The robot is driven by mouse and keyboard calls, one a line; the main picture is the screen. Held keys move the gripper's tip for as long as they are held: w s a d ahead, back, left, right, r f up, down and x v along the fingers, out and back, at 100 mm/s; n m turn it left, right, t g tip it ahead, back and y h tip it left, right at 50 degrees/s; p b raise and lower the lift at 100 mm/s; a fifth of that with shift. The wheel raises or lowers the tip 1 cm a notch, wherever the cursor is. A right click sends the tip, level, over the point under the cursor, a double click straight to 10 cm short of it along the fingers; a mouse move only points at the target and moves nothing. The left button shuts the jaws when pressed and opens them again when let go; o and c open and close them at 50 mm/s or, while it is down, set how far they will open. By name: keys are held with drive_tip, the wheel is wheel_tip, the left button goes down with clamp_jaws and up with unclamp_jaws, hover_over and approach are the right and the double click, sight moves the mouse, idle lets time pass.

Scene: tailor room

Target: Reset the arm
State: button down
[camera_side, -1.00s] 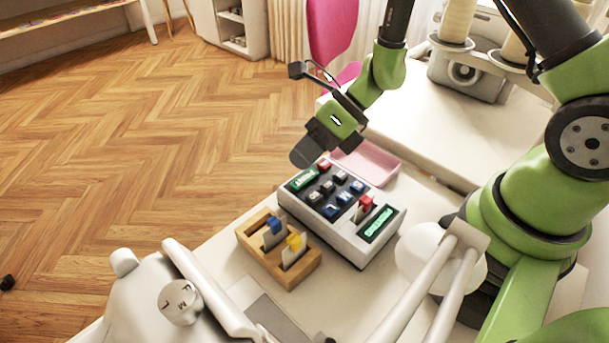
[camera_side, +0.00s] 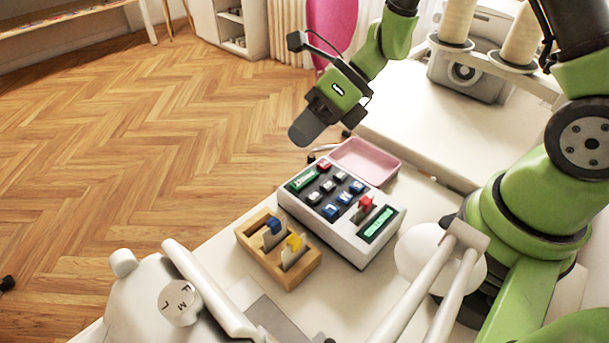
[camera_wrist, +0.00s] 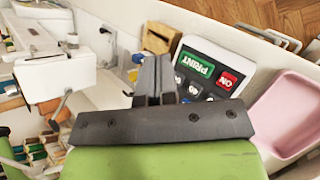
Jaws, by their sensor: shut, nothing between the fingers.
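My gripper (camera_side: 305,132) is shut and empty. In the side view it hangs in the air above the far left end of a white label machine (camera_side: 333,213) with coloured keys and green panels. In the wrist view the dark fingers (camera_wrist: 154,75) are together, and the machine (camera_wrist: 205,72) shows beyond them with its green PRINT key and red ON key. A red-topped card (camera_side: 364,203) stands in a slot of the machine, near its right green panel.
A wooden holder (camera_side: 254,255) with a blue-topped and a yellow-topped card sits left of the machine. A pink tray (camera_side: 366,161) lies behind it. A white sewing machine (camera_side: 150,300) fills the front left. Thread cones (camera_side: 457,20) stand at the back right.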

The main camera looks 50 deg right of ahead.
drive_tip(key=s+d+r+n+t+h, duration=0.1)
drive_tip(key=s+r+n, duration=0.6)
drive_tip(key=n, duration=0.7)
drive_tip(key=s+d+r+n+t+h, duration=0.2)
drive_tip(key=s+d+r+n+h, duration=0.2)
drive_tip(key=s+r+n, duration=0.4)
wheel_tip(320, 180, up, 3)
drive_tip(key=n+h, duration=0.1)
drive_tip(key=n, duration=0.4)
drive_tip(key=shift+d+n, duration=0.15)
drive_tip(key=shift+n, duration=0.25)
